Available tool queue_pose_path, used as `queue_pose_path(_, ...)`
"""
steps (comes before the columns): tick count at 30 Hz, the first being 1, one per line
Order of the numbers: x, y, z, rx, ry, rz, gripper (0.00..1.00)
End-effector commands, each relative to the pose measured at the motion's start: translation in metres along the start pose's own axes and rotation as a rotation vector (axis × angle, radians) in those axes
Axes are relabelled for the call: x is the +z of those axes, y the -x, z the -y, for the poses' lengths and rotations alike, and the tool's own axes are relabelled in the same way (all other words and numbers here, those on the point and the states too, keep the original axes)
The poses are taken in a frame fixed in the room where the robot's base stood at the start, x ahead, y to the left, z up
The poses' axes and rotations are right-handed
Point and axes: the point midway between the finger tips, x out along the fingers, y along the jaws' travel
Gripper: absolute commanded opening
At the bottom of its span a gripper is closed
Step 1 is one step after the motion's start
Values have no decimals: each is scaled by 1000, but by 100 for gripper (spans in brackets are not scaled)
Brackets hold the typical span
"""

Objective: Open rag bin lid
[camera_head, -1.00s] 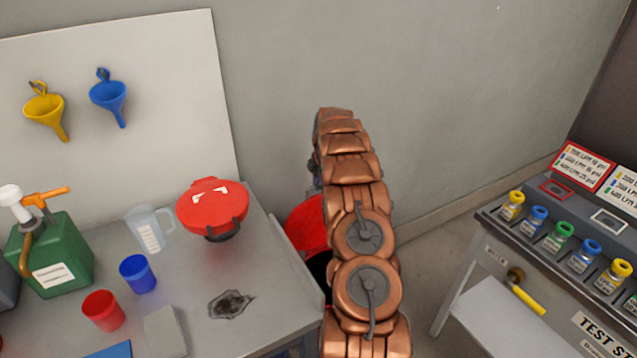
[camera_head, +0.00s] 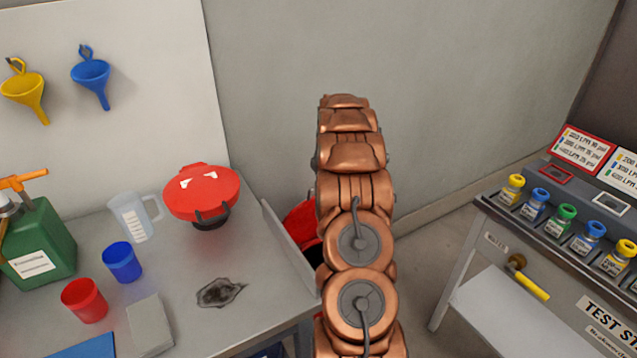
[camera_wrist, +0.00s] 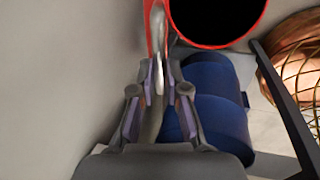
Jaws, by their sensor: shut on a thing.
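The red rag bin (camera_head: 301,216) stands beyond the right end of the bench, mostly hidden behind my arm in the head view. In the wrist view its red rim (camera_wrist: 206,46) surrounds a dark opening at the top. A narrow red edge, seemingly the lid (camera_wrist: 149,22), stands almost edge-on left of the opening. My gripper (camera_wrist: 158,82) is shut on a pale, curved strip, seemingly the lid handle, just below that edge. My gripper is hidden in the head view. How far the lid is tilted is hard to tell.
A test stand (camera_head: 540,235) with bottles stands right. The wall is close behind the bin. Blue cylinders (camera_wrist: 215,105) lie beside my gripper.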

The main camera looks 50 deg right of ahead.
Motion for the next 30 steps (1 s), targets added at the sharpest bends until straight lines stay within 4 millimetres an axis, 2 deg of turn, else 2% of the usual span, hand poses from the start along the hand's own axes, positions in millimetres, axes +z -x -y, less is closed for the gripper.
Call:
queue_pose_path(8, 1, -2, 2, -3, -2, 0, 0)
queue_pose_path(9, 1, -2, 2, -3, -2, 0, 16)
queue_pose_path(16, -1, -1, 1, -2, 1, -1, 39)
queue_pose_path(25, -1, 0, 0, -1, 1, -1, 39)
queue_pose_path(30, -1, 7, 0, 1, 1, 0, 39)
